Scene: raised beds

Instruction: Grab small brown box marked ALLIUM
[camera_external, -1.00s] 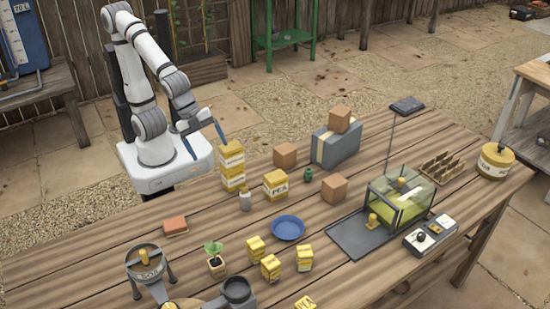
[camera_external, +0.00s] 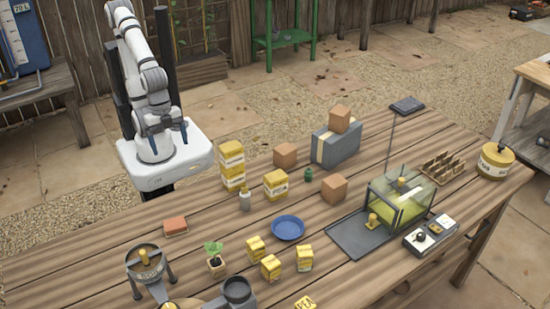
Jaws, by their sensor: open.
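Three small brown boxes show. One brown box (camera_external: 285,154) stands on the table behind the yellow PEA box. A second brown box (camera_external: 333,188) stands further front and right. A third brown box (camera_external: 339,118) sits on top of a grey case (camera_external: 328,150). No ALLIUM marking can be read on any of them from this view. My gripper (camera_external: 172,135) is at the far left, over my white base and away from the table top. It is open and empty, and well apart from all the boxes.
Stacked yellow boxes (camera_external: 232,165), a PEA box (camera_external: 275,186) and a small bottle (camera_external: 245,199) stand left of the brown boxes. A green bottle (camera_external: 308,175) stands between two brown boxes. A glass case (camera_external: 402,199) is at right. A blue plate (camera_external: 288,228) lies in front.

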